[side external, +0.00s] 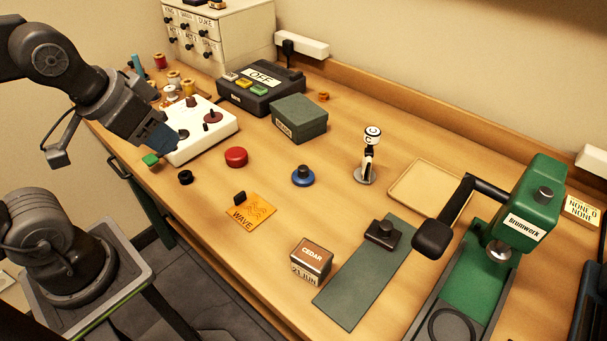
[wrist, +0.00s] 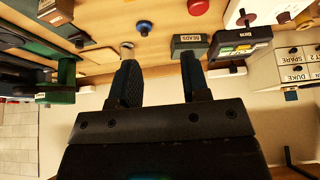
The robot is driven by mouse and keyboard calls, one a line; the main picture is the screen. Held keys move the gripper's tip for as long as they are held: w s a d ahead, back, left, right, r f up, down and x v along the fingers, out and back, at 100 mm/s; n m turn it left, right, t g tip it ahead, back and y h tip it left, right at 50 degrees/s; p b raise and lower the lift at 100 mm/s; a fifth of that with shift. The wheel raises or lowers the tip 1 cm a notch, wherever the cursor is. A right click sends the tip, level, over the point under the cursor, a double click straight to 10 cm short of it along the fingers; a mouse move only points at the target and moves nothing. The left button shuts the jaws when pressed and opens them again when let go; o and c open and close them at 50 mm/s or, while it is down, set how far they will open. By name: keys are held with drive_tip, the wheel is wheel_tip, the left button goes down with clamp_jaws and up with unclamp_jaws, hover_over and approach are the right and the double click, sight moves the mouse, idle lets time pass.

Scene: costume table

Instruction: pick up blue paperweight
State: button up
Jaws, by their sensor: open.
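The blue paperweight (side external: 303,180) is a round blue disc with a dark knob, standing upright on the wooden table near the middle. In the wrist view it (wrist: 144,27) shows near the top, beyond my fingers. My gripper (side external: 163,138) is at the left in the side view, raised near the white panel with knobs and well apart from the paperweight. In the wrist view my gripper (wrist: 158,62) has its two fingers apart with nothing between them.
A red round button (side external: 236,157), a dark green box (side external: 299,118) and an orange WAVE card (side external: 251,211) surround the paperweight. A white stamp-like stand (side external: 368,160) is to its right. A green press (side external: 530,210) stands far right. Bare table lies close around the paperweight.

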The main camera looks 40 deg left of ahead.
drive_tip(key=o, duration=0.8)
drive_tip(key=n+g, duration=0.6)
drive_tip(key=n, duration=0.7)
hover_over(303, 168)
wheel_tip(303, 168, down, 8)
drive_tip(key=f, duration=0.7)
drive_tip(key=shift+s+a+f, duration=0.15)
drive_tip(key=shift+s+f, duration=0.05)
drive_tip(key=shift+f, duration=0.2)
drive_tip(key=shift+w+f, duration=0.2)
drive_tip(key=shift+f, duration=2.65)
